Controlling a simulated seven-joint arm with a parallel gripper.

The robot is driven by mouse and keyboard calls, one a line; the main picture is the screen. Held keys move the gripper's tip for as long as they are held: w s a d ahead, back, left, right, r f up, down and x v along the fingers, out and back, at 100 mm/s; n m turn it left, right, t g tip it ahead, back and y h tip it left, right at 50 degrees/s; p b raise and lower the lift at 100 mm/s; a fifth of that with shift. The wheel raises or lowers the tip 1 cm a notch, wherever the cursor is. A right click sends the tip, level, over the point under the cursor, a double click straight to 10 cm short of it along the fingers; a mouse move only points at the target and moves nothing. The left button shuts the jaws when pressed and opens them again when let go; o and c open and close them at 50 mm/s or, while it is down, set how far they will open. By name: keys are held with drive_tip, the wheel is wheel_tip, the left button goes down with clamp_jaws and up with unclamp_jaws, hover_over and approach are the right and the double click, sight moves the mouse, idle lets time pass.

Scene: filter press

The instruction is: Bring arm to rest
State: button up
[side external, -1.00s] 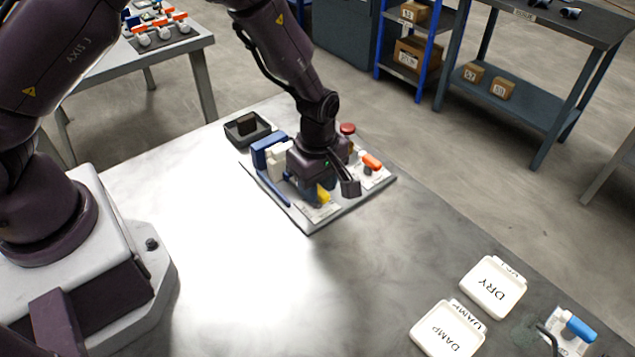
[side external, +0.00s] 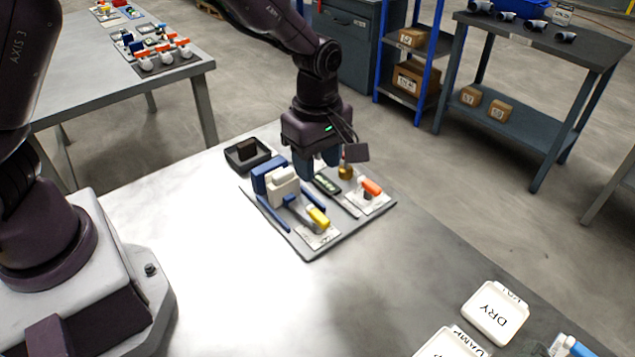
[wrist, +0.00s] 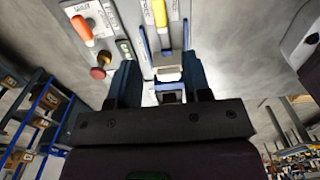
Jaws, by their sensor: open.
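My gripper (side external: 318,165) hangs above the back part of the filter press board (side external: 312,252) in the side view, raised clear of it. In the wrist view my gripper (wrist: 160,92) shows two separated fingers with nothing held between them. The press, with a blue frame and white block (side external: 284,186), stands on the board to the left of my gripper. A yellow-handled lever (side external: 318,216) is at the board's front, and an orange-handled valve (side external: 370,187) is at its right. Part of the board behind my gripper is hidden.
A black tray (side external: 247,154) with a dark block lies behind the board. White DRY (side external: 495,312) and DAMP (side external: 447,345) trays are at the lower right. The middle of the table (side external: 225,270) is clear. Other benches and shelves stand beyond.

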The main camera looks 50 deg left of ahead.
drive_tip(key=shift+r, duration=0.8)
drive_tip(key=s+a+r+m+t, duration=0.2)
drive_tip(key=s+a+r+m, duration=0.2)
drive_tip(key=s+r+m, duration=0.4)
drive_tip(key=s+a+r+m+t, duration=0.3)
drive_tip(key=s+a+r+m, duration=0.1)
drive_tip(key=s+r+m, duration=0.5)
drive_tip(key=shift+s+a+r+m+t, duration=0.3)
drive_tip(key=shift+s+m, duration=0.3)
drive_tip(key=shift+s, duration=0.35)
